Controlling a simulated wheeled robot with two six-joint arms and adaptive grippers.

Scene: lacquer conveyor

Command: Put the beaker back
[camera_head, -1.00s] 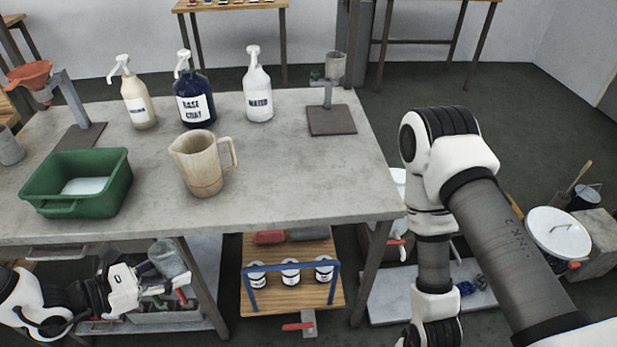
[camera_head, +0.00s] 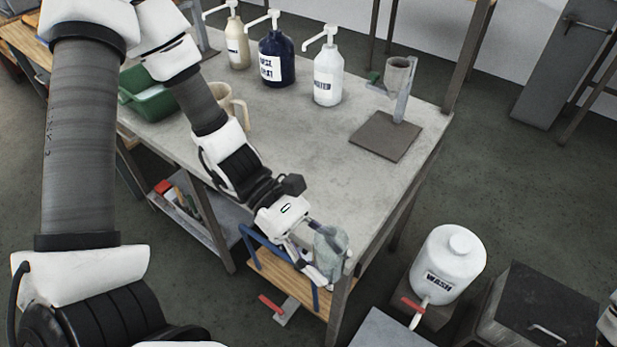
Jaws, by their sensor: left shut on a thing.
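My left gripper (camera_head: 312,252) is shut on a greyish, see-through beaker (camera_head: 330,248). It holds the beaker at the front edge of the table, near the right front corner. Part of the beaker is hidden by the fingers, and its exact tilt is hard to tell. My right gripper is not in view.
The grey table (camera_head: 300,160) has a stand with a dark base plate (camera_head: 386,136) at right. Three pump bottles, with a white one (camera_head: 328,76), stand at the back. A beige jug (camera_head: 234,106) and green tub (camera_head: 150,104) are partly behind my arm. A wash container (camera_head: 449,262) stands right.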

